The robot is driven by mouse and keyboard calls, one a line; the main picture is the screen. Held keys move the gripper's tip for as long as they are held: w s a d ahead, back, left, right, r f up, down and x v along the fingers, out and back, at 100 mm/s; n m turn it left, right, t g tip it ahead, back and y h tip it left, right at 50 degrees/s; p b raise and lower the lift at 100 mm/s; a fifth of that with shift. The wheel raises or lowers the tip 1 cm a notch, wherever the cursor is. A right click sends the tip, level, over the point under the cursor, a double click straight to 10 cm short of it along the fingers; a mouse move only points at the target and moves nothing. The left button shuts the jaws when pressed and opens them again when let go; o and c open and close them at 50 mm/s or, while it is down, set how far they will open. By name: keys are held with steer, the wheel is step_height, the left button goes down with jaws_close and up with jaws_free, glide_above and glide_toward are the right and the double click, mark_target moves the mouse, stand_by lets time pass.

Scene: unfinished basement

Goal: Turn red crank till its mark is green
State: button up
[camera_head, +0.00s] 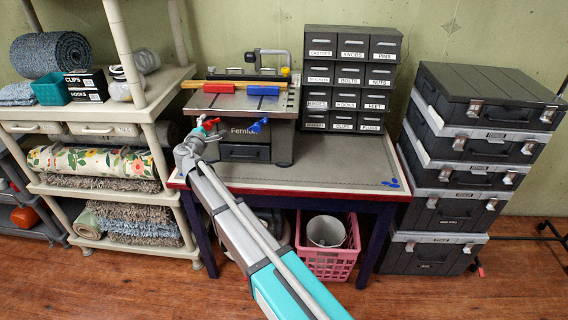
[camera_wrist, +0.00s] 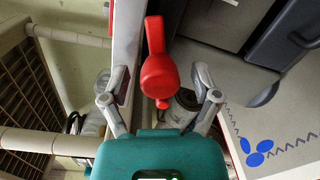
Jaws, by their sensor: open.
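The red crank (camera_head: 209,123) is on the front left of a grey bench machine (camera_head: 285,133), partly hidden by my arm's end. In the wrist view the red crank (camera_wrist: 157,72) stands between my fingers, its rounded end toward me and its arm pointing up the picture. My gripper (camera_wrist: 160,72) is open, one finger on either side of the crank, with gaps visible. In the head view my gripper (camera_head: 193,142) is at the machine's front left. I cannot make out the crank's mark or any green on it.
A blue crank (camera_head: 259,125) sits right of the red one. A red block (camera_head: 218,88) and a blue block (camera_head: 263,91) are on the machine's top. A labelled drawer cabinet (camera_head: 350,80) stands behind right. The workbench's right side (camera_head: 345,165) is mostly clear. Shelving (camera_head: 160,115) stands close at left.

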steer(key=n, duration=1.1)
steer(key=shift+d+f+b, duration=0.1)
steer(key=shift+b, duration=0.3)
steer(key=s+a, duration=0.2)
steer(key=s, duration=1.1)
steer(key=d+f+m+g+h+p, duration=0.2)
steer(key=d+m, duration=0.5)
steer(key=d, duration=0.7)
steer(key=s+d+f+m+g+h+p, duration=0.1)
steer(key=d+m+g+p, duration=0.3)
steer(key=d, duration=1)
steer(key=shift+s+f+m+g+h, duration=0.2)
steer(key=shift+f+m+g+h, duration=0.4)
steer(key=shift+m+g+h, duration=0.95)
steer(key=shift+m+t+y, duration=0.25)
steer(key=shift+m+y, duration=0.2)
steer(key=shift+y, duration=0.2)
